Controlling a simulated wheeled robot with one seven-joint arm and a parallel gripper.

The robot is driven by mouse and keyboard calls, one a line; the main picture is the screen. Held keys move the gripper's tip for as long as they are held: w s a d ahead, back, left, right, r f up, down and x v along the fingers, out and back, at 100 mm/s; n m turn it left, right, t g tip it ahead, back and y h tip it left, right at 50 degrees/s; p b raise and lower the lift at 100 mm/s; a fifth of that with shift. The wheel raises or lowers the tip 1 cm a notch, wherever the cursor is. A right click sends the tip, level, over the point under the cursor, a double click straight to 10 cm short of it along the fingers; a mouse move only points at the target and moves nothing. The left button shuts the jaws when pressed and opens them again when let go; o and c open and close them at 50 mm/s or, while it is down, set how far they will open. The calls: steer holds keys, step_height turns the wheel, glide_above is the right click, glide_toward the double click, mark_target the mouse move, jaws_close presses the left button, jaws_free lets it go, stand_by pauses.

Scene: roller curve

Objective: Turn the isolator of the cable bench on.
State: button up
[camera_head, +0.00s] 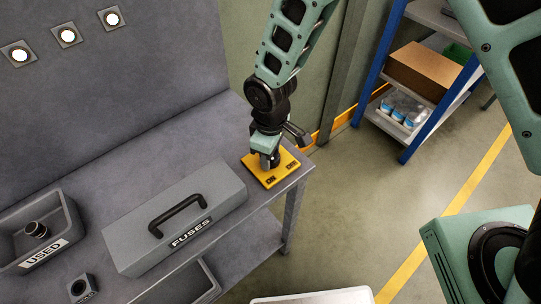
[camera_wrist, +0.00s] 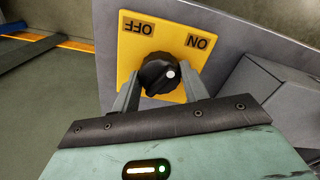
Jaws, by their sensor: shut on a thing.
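The isolator's yellow plate (camera_head: 283,173) lies at the right end of the grey bench top, marked ON and OFF. It also shows in the wrist view (camera_wrist: 180,28), with both labels upside down, OFF on the left and ON on the right. In the head view my gripper (camera_head: 269,160) comes down from above and hides the knob.
A grey FUSES box (camera_head: 215,190) with a black handle stands left of the isolator. A USED bin (camera_head: 62,225) holds a black part. Three lit round lamps (camera_head: 67,35) are on the back panel. A blue shelf rack (camera_head: 380,70) stands beyond open floor on the right.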

steer(key=shift+m+b, duration=0.65)
steer(key=shift+m, duration=1.35)
steer(key=o, duration=1)
steer(key=shift+r, duration=0.15)
step_height(320, 180, up, 17)
steer(key=b, duration=0.3)
steer(key=shift+r, duration=0.1)
steer(key=s+d, duration=0.5)
steer(key=s, duration=0.3)
steer(key=s+d, duration=0.5)
steer(key=s, duration=0.4)
steer(key=shift+s+y, duration=0.3)
